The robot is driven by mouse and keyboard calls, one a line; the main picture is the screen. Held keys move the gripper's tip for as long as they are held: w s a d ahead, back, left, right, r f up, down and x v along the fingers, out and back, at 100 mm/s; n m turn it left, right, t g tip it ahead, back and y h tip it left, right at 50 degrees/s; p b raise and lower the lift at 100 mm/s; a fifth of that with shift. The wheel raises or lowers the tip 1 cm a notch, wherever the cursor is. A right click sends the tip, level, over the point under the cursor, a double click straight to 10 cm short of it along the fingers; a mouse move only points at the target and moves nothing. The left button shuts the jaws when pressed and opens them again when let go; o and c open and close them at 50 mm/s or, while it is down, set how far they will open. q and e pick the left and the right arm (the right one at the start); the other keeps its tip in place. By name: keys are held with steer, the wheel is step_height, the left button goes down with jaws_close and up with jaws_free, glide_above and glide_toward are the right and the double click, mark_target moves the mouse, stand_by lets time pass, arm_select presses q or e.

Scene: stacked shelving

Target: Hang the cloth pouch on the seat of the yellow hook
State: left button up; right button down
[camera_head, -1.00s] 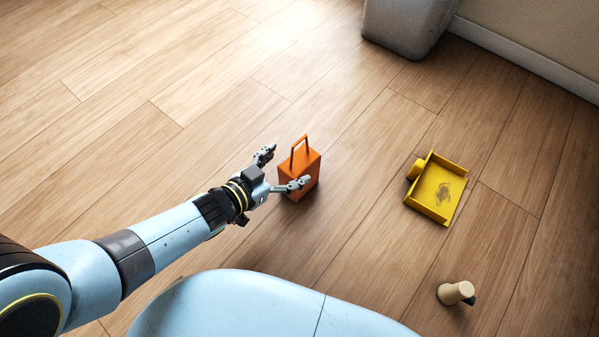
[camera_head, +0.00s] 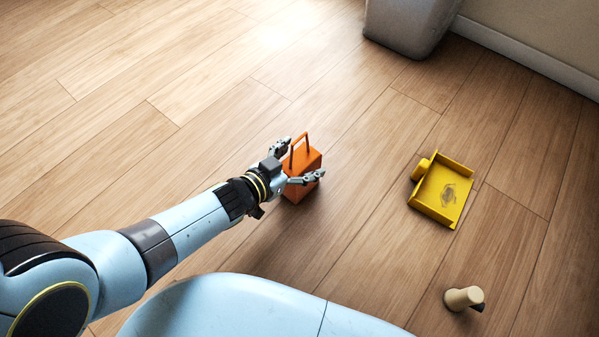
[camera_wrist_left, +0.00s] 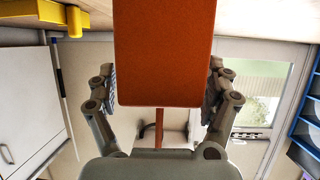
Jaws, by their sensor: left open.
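The orange pouch (camera_head: 303,183), a boxy block with a loop handle, stands upright on the wood floor in the head view. My left gripper (camera_head: 300,161) is open, with one finger on each side of the pouch's upper part. In the left wrist view the pouch (camera_wrist_left: 164,50) fills the gap between the two fingers (camera_wrist_left: 161,92), its handle pointing down the picture. I cannot tell whether the fingers touch it. The yellow hook (camera_head: 446,192), a tray-like piece with raised edges and a round stub, is to the right. My right gripper is not in view.
A beige cylinder (camera_head: 463,298) with a dark part is at the lower right. A grey bin (camera_head: 408,25) stands at the back by the wall's white skirting (camera_head: 520,60). The floor between the pouch and the yellow piece is clear.

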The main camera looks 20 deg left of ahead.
arm_select(q)
steer(key=c, duration=1.7)
steer(key=shift+r, duration=0.15)
